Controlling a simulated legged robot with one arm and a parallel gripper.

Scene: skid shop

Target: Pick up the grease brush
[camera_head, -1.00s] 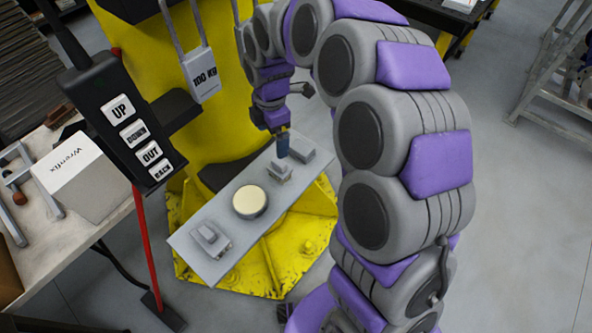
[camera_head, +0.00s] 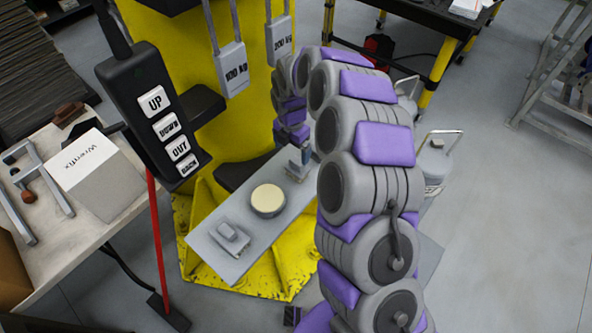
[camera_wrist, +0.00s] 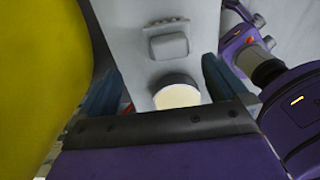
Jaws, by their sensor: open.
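I cannot pick out a grease brush for certain in either view. A narrow grey shelf (camera_head: 205,252) carries a round cream-topped tin (camera_head: 268,200) at its middle and a small grey block-shaped piece (camera_head: 230,236) at its near end. My gripper (camera_head: 301,152) is at the shelf's far end, where another grey piece is partly hidden beside it. In the wrist view my gripper (camera_wrist: 160,70) has its two blue fingers spread, with nothing held. The tin (camera_wrist: 177,97) lies between them in the picture, with a grey block (camera_wrist: 168,46) beyond it.
A yellow column (camera_head: 235,120) with hanging weights (camera_head: 233,68) stands behind the shelf. A black pendant control (camera_head: 150,115) hangs at left front. A workbench (camera_head: 85,235) with a white box (camera_head: 95,178) is at left. Open grey floor (camera_head: 500,240) lies to the right.

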